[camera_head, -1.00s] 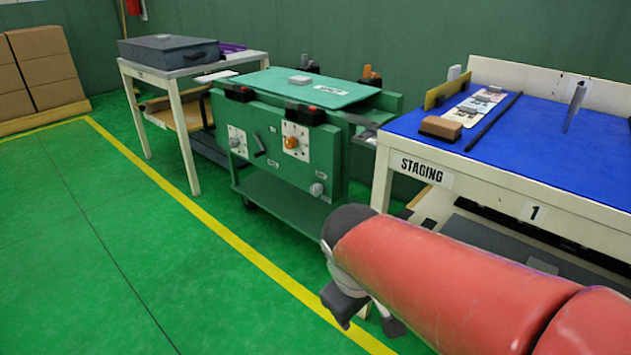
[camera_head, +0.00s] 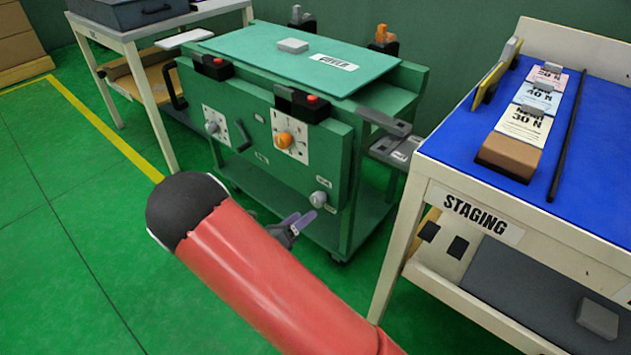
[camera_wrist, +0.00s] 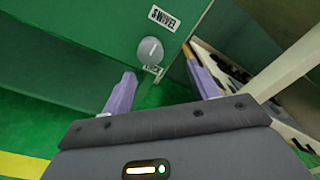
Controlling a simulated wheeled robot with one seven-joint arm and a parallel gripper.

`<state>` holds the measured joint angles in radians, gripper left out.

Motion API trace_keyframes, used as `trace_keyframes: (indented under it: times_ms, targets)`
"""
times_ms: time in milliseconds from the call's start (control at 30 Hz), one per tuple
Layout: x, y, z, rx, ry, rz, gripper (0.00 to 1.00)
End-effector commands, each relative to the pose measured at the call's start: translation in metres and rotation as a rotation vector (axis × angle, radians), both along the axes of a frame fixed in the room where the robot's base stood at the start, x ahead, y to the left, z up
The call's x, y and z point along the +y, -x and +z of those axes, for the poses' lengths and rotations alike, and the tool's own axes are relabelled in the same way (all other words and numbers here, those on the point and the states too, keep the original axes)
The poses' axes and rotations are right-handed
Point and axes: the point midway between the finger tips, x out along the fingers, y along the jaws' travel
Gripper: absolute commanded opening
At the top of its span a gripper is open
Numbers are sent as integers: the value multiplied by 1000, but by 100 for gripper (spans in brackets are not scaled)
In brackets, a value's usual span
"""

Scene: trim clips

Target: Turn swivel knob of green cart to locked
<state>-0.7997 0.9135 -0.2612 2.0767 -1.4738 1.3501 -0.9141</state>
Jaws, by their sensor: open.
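The green cart (camera_head: 290,150) stands in the middle of the head view. Its grey swivel knob (camera_head: 318,199) sits low on the right of the front panel, between two small white labels. In the wrist view the round knob (camera_wrist: 150,50) has a thin pale mark across its face. A label reading SWIVEL (camera_wrist: 164,18) is above it and a smaller label (camera_wrist: 154,70) is just below it, partly readable. My gripper (camera_head: 297,222) is open and empty, in front of and slightly below the knob. Its purple fingers (camera_wrist: 160,62) are spread on either side of the knob, apart from it.
An orange knob (camera_head: 284,139), a black crank handle (camera_head: 243,136) and another grey knob (camera_head: 212,127) are on the same panel. The white-framed staging table (camera_head: 420,200) stands close on the right. Open green floor (camera_head: 70,240) lies to the left.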

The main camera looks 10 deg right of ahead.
Motion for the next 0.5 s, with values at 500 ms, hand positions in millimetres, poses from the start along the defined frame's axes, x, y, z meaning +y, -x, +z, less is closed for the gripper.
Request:
trace_keyframes:
  times_ms: [500]
  targets:
    - [-37, -37, -7, 30, 57, 47, 59]
